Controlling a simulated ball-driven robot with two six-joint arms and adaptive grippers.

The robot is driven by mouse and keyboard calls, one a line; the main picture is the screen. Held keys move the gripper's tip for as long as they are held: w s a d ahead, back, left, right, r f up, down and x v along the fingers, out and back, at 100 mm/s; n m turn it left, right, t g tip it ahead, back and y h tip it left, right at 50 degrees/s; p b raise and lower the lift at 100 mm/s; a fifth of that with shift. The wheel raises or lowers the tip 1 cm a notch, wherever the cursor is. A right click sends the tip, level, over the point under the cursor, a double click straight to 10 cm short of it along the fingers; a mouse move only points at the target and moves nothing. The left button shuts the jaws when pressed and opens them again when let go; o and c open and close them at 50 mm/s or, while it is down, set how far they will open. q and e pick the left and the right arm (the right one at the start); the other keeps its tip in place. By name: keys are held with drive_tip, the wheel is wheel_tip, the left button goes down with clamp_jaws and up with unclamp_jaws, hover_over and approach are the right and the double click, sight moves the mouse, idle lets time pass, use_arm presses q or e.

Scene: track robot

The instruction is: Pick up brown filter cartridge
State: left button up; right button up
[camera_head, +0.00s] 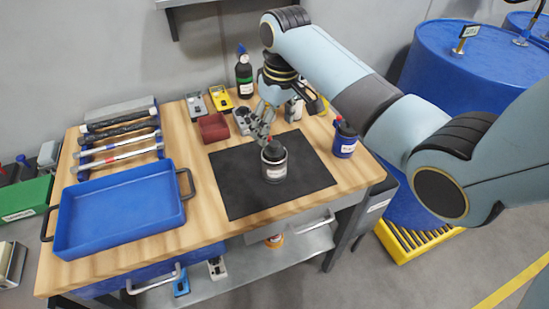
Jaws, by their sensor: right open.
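No thing in view is clearly a filter cartridge. A small brownish-red block (213,128) lies on the wooden bench, behind the black mat (235,185). It is the brownest thing here, but I cannot tell whether it is the cartridge. My right gripper (262,132) points down just behind and above the jar, to the right of the block. Its jaws are open. Whether it touches the jar is hard to tell. My left gripper is out of view.
A blue tray (120,212) and several hammers (118,145) fill the bench's left. A dark bottle (244,78) and yellow meter (220,98) stand at the back. A blue bottle (344,142) stands right of the mat. The mat's front is clear.

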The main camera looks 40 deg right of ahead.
sight(274, 143)
drive_tip(key=f, duration=0.4)
drive_tip(key=f+p, duration=0.1)
drive_tip(key=f, duration=0.2)
drive_tip(key=shift+w+d, duration=0.1)
drive_tip(key=shift+w, duration=0.15)
drive_tip(key=shift+c, duration=0.3)
clamp_jaws()
